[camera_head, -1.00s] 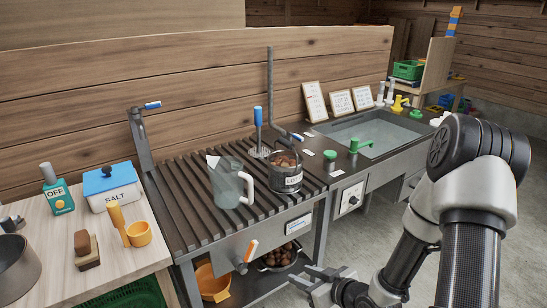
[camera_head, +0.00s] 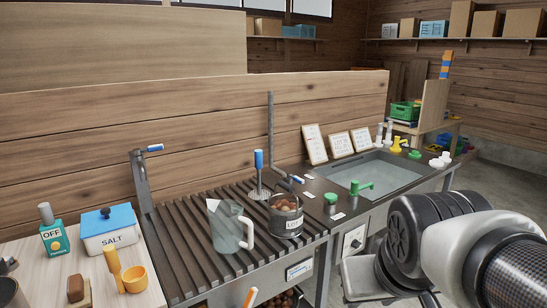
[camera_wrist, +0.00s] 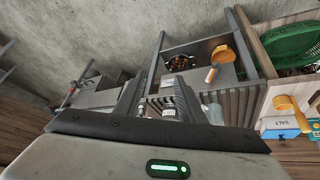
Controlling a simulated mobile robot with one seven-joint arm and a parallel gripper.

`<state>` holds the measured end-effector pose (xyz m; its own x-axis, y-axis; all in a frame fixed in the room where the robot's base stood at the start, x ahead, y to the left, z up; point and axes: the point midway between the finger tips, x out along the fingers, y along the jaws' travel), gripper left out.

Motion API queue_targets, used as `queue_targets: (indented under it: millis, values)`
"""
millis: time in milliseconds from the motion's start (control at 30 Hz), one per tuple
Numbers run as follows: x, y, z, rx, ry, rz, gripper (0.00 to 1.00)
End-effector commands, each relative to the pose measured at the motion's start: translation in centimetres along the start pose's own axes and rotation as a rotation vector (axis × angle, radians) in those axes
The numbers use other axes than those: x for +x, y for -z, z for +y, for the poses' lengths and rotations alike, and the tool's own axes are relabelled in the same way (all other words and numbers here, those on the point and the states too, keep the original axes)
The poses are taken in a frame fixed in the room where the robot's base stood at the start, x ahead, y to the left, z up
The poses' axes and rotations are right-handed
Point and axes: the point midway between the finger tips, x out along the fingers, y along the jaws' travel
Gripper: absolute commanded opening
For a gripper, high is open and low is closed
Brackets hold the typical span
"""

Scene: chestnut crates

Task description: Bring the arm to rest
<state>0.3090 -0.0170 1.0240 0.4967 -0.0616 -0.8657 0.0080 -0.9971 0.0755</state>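My arm fills the lower right of the head view, with its dark joint and pale links in front of the floor beside the sink bench. The fingertips cannot be made out there. In the wrist view my gripper (camera_wrist: 158,88) shows past its grey palm, with two dark fingers apart and nothing seen between them. Beyond them, well clear, lies the slatted bench seen from above.
The slatted bench (camera_head: 188,250) bears a clear jug (camera_head: 226,228) and a pot of chestnuts (camera_head: 286,222). A salt box (camera_head: 108,235) stands on the left table. Bare floor shows far right.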

Motion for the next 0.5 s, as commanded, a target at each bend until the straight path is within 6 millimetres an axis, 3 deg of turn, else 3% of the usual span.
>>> queue_targets:
  millis: [167,200,500]
  values:
    - [-3.5,-2.9,-1.8,0.046,0.070,-0.022,0.36]
    - [-5.1,-1.7,-1.6,0.046,0.066,-0.028,0.36]
    - [-10.9,1.8,-0.9,0.044,0.063,-0.028,0.36]
